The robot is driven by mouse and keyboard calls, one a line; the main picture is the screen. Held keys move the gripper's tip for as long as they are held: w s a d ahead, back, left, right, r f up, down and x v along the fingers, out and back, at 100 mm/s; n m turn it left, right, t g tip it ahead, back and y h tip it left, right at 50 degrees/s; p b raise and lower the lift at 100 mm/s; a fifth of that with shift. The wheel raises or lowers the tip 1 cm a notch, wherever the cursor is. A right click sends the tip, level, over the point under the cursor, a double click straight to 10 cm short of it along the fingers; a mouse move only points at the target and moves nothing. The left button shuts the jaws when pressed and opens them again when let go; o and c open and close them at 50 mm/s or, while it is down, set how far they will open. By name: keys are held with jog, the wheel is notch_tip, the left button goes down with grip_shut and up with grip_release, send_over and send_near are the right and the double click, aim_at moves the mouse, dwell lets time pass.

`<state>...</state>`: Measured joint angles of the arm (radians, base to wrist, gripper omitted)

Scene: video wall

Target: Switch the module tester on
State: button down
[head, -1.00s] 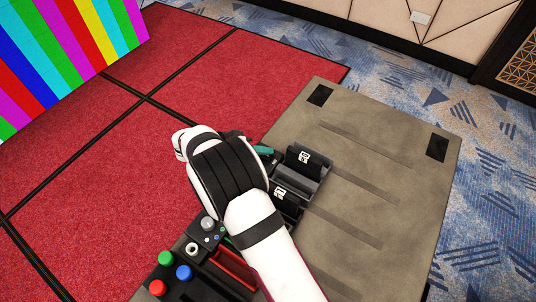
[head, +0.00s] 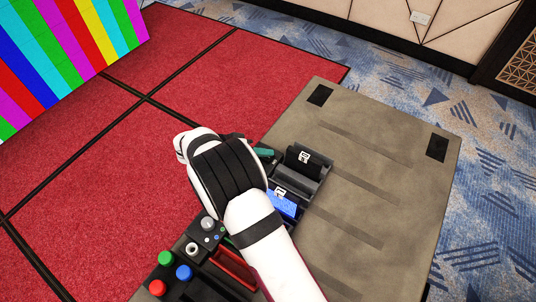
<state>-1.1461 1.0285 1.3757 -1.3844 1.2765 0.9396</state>
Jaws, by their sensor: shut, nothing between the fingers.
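A dark unit beside my arm has a bright blue lit face (head: 285,207), partly covered by my arm. A black piece with a white label (head: 280,191) stands at its back edge. I take this unit to be the module tester, but no name on it is readable. Its switch cannot be made out. My white arm with black bands reaches over the table, and its bent wrist hides my gripper, so I see no fingertips and no contact.
The grey-brown table (head: 385,165) is bare at right. Another black labelled holder (head: 304,160) stands behind the blue face, near a teal piece (head: 264,152). A grey box with a silver knob (head: 207,223), a green button (head: 166,258) and a red tray (head: 235,264) are at front left.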

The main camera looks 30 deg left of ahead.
jog(key=shift+a+r, duration=0.15)
jog(key=shift+r, duration=0.65)
jog(key=shift+a+r, duration=0.2)
jog(key=shift+r, duration=1.05)
jog(key=shift+a+r, duration=0.15)
jog(key=shift+r, duration=1.1)
